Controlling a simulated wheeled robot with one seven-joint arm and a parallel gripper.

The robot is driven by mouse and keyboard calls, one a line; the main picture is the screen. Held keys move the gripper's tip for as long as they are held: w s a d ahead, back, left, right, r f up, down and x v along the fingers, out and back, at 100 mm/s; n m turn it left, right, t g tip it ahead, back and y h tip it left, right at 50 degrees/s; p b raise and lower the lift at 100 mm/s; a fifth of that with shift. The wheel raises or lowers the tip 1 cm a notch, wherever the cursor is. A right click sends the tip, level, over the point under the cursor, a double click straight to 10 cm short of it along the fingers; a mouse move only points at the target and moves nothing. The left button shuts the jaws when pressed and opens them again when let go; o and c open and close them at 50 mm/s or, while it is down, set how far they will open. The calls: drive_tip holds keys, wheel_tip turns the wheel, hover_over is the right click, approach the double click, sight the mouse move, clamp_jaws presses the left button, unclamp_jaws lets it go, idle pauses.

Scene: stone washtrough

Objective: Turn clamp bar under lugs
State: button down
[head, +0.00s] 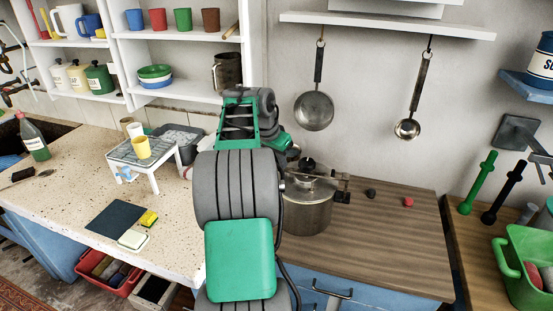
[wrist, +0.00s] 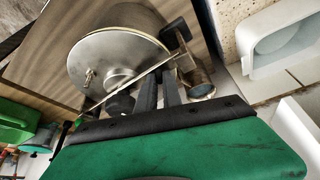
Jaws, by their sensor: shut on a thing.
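A steel pot (head: 306,212) with a shiny lid stands on the wooden worktop, partly hidden by my arm. In the wrist view the round lid (wrist: 112,58) fills the upper left. The thin metal clamp bar (wrist: 140,78) runs slantwise across the lid. My gripper (wrist: 160,88) is at the bar, its two dark fingers close together and shut on it; the exact contact is hard to see. A dark handle (wrist: 177,30) and a metal bracket (wrist: 186,68) show at the pot's side. I cannot tell whether the bar's ends are under the lugs.
The wooden worktop (head: 390,235) right of the pot is mostly clear, with a black piece (head: 370,193) and a red piece (head: 408,202) on it. A ladle (head: 407,128) and a pan (head: 314,110) hang above. A small white table (head: 150,165) stands left.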

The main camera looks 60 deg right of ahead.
drive_tip(key=c, duration=1.5)
unclamp_jaws()
drive_tip(key=v, duration=0.7)
drive_tip(key=shift+r+p, duration=0.3)
drive_tip(key=shift+r, duration=0.15)
drive_tip(key=shift+a, duration=0.1)
